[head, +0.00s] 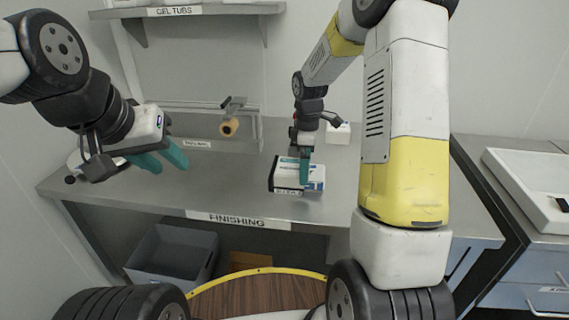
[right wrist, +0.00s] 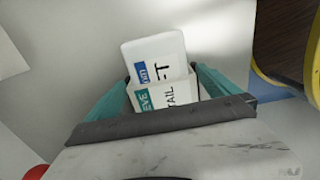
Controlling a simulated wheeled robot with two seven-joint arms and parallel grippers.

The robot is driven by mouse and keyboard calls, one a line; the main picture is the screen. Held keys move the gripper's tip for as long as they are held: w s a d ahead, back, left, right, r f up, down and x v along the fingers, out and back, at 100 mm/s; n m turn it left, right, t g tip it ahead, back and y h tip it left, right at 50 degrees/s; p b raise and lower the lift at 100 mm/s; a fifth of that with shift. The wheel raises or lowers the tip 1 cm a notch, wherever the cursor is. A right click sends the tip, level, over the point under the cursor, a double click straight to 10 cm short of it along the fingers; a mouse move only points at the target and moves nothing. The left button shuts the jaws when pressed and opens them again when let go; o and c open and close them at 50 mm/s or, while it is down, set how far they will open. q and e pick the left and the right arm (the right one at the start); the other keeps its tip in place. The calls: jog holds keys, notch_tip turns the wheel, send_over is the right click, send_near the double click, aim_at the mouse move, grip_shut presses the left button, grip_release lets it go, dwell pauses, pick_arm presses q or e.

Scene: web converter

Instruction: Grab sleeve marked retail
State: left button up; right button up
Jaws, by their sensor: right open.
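The white sleeve (right wrist: 172,98), with a teal patch and lettering that reads partly "TAIL", shows in the right wrist view. A white carton (right wrist: 160,52) with a blue patch sticks out of its far end. In the head view the sleeve (head: 287,186) lies on the steel bench, its front label small. My right gripper (head: 305,168) is above it, pointing down. In the right wrist view its teal fingers are apart, one on each side of the sleeve; contact is unclear. My left gripper (head: 165,160) is open and empty over the bench's left part.
The bench front is labelled "FINISHING" (head: 237,219). A tan roll on a holder (head: 229,128) stands at the back. A small white block (head: 338,133) is behind my right gripper. A grey bin (head: 173,255) is below. A white tray (head: 530,185) is on the right counter.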

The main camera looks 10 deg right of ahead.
jog(key=shift+f, duration=0.2)
jog(key=c, duration=1)
jog(key=shift+r, duration=0.1)
